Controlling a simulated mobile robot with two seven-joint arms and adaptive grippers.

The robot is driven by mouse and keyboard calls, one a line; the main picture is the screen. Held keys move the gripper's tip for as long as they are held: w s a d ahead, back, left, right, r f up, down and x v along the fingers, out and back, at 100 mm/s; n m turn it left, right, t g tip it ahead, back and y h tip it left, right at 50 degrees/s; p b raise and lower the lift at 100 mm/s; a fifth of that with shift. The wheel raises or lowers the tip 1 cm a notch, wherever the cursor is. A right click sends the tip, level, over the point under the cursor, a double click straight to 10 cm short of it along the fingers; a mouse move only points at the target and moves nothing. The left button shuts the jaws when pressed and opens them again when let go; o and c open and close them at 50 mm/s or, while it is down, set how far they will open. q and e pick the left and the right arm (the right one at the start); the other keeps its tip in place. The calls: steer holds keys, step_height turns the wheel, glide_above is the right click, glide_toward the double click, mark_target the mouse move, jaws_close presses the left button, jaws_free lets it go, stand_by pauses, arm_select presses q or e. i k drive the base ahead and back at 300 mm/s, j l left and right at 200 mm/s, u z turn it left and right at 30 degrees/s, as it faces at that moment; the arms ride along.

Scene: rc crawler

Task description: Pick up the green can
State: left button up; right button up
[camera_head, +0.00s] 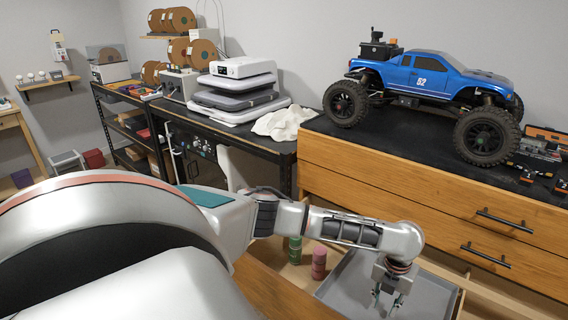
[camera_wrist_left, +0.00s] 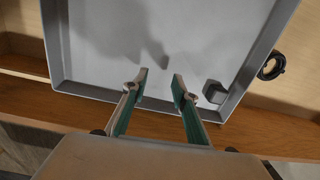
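The green can (camera_head: 295,249) stands upright in the open drawer, left of a red can (camera_head: 319,262), partly hidden behind my left arm in the head view. My left gripper (camera_head: 387,303) points down over a grey tray (camera_head: 340,283) in the same drawer, to the right of both cans. In the left wrist view its two fingers (camera_wrist_left: 158,85) are spread apart with nothing between them, above the tray (camera_wrist_left: 100,100). The green can does not show in the wrist view. My right gripper is in neither view.
A small dark block (camera_wrist_left: 214,91) lies in the tray, and a black ring (camera_wrist_left: 271,66) lies outside it. The wooden drawer unit (camera_head: 420,180) carries a blue truck (camera_head: 430,75). A workbench with stacked devices (camera_head: 240,90) and a white cloth (camera_head: 284,122) stands left.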

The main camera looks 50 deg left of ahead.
mark_target(295, 244)
steer(key=k+j, duration=0.1)
steer(key=j, duration=0.4)
steer(key=k+j, duration=0.1)
steer(key=j, duration=0.4)
steer(key=k+j, duration=0.1)
steer(key=j, duration=0.4)
steer(key=i+j, duration=0.45)
steer(key=j, duration=0.1)
